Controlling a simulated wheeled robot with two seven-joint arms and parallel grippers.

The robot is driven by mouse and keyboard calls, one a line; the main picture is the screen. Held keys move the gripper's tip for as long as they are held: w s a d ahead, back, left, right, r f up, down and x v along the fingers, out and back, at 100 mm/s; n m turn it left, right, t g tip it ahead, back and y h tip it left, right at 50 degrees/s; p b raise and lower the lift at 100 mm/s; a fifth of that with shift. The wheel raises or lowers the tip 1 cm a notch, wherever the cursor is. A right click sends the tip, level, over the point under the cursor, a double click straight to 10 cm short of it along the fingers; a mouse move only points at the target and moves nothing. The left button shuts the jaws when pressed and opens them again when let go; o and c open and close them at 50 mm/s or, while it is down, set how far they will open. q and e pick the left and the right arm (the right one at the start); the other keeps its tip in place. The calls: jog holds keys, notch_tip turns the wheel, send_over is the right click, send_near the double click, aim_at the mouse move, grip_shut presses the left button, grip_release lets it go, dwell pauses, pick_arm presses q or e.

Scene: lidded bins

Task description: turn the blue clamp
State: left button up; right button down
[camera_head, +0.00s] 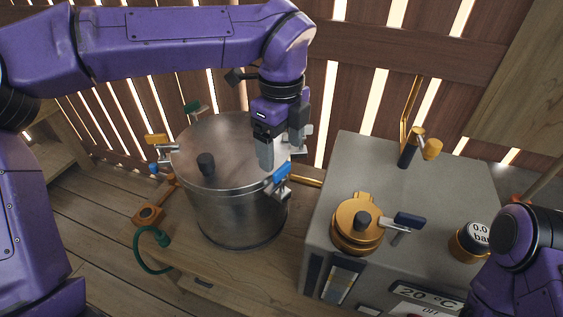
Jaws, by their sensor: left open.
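The blue clamp (280,177) sits on the right front rim of a large steel pot (238,209). My left gripper (279,155) points down just above and behind the blue clamp, close to the lid's right edge. It is open and appears empty; I cannot tell whether it touches the clamp or lid.
A grey machine (322,220) stands right of the pot, with a brass lidded port (358,224), a gauge (468,243) and a brass pipe with valve (412,145). A green hose (150,250) hangs at the table's (215,268) left front. A slatted wooden wall is behind.

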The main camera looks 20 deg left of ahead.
aim_at(282, 167)
pick_arm(q)
jog(key=f, duration=0.5)
jog(key=shift+w, duration=0.25)
jog(key=shift+s+f, duration=0.15)
jog(key=shift+f, duration=0.15)
jog(key=c, duration=1)
jog(key=shift+c, duration=0.2)
